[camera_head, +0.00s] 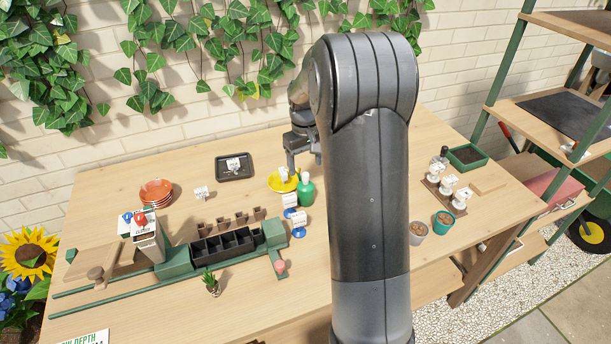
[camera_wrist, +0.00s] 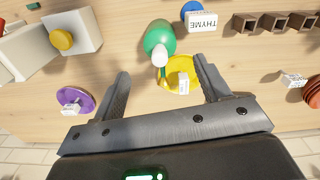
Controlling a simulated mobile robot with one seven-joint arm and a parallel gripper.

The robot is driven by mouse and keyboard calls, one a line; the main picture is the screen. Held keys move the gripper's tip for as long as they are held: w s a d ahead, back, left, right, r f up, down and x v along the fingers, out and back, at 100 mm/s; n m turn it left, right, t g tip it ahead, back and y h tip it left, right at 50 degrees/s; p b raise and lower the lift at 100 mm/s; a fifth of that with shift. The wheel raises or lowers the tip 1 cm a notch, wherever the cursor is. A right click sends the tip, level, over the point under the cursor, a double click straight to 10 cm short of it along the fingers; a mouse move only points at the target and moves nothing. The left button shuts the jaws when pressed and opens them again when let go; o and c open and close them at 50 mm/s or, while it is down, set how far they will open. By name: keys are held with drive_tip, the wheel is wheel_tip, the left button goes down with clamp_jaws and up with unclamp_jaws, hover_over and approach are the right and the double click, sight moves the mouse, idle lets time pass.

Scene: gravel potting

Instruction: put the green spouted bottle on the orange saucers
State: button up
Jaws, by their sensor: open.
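The green spouted bottle (camera_head: 306,193) stands on the table just in front of a yellow saucer, partly beside my arm in the head view. In the wrist view the bottle (camera_wrist: 160,42), with its pale spout, shows just beyond the gap between my fingertips. My gripper (camera_head: 303,162) is open and empty, above the table behind the bottle; its spread fingers also show in the wrist view (camera_wrist: 161,72). The orange saucers (camera_head: 156,190) are stacked on the table at the left; their edge shows at the right of the wrist view (camera_wrist: 314,92).
The yellow saucer (camera_head: 280,183) carries a label. Blue label stands (camera_head: 298,231) are near the bottle. A purple saucer (camera_wrist: 72,101) shows in the wrist view.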

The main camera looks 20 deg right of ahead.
wheel_tip(320, 180, up, 4)
drive_tip(key=shift+r, duration=0.15)
drive_tip(key=s+a+r+t, duration=0.1)
drive_tip(key=s+a+r, duration=0.25)
drive_tip(key=s, duration=0.35)
drive_tip(key=s+a+r+m+t, duration=0.1)
drive_tip(key=s+a+r+t, duration=0.15)
drive_tip(key=s+r, duration=0.35)
drive_tip(key=s+a+r, duration=0.3)
drive_tip(key=s+a, duration=0.1)
drive_tip(key=s, duration=0.4)
drive_tip(key=s+a+t, duration=0.1)
drive_tip(key=s+t, duration=0.1)
drive_tip(key=s, duration=0.7)
drive_tip(key=shift+a+f+m, duration=0.35)
drive_tip(key=shift+f+m, duration=0.05)
drive_tip(key=shift+f, duration=0.05)
drive_tip(key=shift+s+a+f, duration=0.1)
drive_tip(key=shift+s+f, duration=0.05)
drive_tip(key=shift+s, duration=0.15)
drive_tip(key=shift+c, duration=0.2)
drive_tip(key=shift+s+f, duration=0.1)
drive_tip(key=shift+s, duration=0.1)
drive_tip(key=c, duration=0.3)
drive_tip(key=shift+c, duration=1.2)
